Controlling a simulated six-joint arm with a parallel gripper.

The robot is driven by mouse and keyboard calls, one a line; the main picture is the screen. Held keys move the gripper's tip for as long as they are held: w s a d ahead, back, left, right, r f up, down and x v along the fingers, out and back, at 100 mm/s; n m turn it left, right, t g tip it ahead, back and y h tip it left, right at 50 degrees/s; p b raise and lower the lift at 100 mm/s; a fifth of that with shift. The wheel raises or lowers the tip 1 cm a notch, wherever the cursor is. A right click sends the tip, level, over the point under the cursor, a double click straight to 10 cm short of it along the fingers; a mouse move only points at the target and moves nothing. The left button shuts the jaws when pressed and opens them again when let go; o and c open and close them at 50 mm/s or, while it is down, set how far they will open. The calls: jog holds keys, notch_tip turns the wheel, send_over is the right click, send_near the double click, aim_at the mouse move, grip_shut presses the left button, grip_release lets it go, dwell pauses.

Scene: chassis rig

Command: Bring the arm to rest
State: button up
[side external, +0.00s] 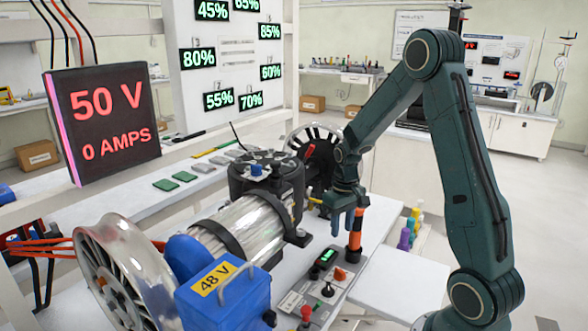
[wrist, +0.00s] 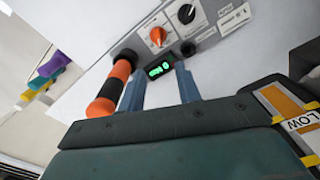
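My gripper (side external: 343,222) hangs from my dark green arm, pointing down above the control panel (side external: 338,283) at the near end of the bench. In the wrist view my gripper (wrist: 160,70) shows two blue-grey fingers standing apart with nothing between them. A small green-lit display (wrist: 158,70) shows beyond the gap. An orange and black striped post (wrist: 109,88) stands just left of the fingers; it also shows beside the gripper in the side external view (side external: 355,240). I cannot tell whether the gripper touches it.
A motor with a silver cylinder (side external: 235,235), a large wheel (side external: 115,280) and a blue 48 V box (side external: 225,297) fill the bench's left and middle. A sign (side external: 103,125) reads 50 V, 0 AMPS. Colored bottles (side external: 410,228) stand right of the bench. The space above is free.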

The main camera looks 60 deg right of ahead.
jog(key=s+a+r+n+t, duration=0.2)
jog(key=s+a+r+t, duration=0.15)
jog(key=a+r, duration=0.95)
jog(key=s+a+r+n+t, duration=0.2)
jog(key=s+a+r, duration=0.4)
jog(key=s, duration=0.5)
jog(key=shift+s+a+r+n, duration=0.3)
jog(key=shift+a+r, duration=0.1)
jog(key=shift+a, duration=0.3)
